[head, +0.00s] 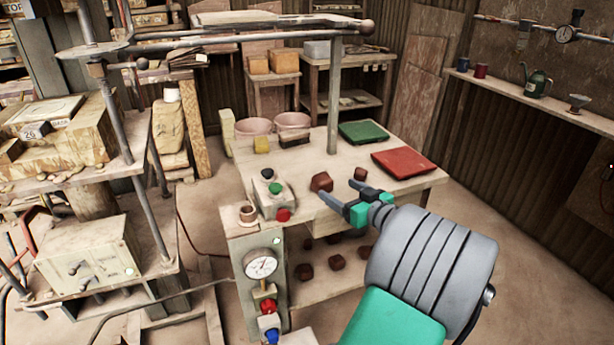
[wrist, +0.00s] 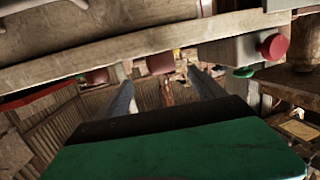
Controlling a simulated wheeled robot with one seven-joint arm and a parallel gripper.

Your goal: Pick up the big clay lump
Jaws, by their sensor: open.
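The big clay lump (head: 320,182) is dark reddish brown and sits on the tabletop, left of the centre of the bench.
A control box (head: 274,195) with green and red buttons stands left of the lumps. A red tray (head: 404,163) and a green tray (head: 363,132) lie to the right and back. A steel post (head: 334,95) rises behind. Several lumps lie on the lower shelf (head: 325,280).

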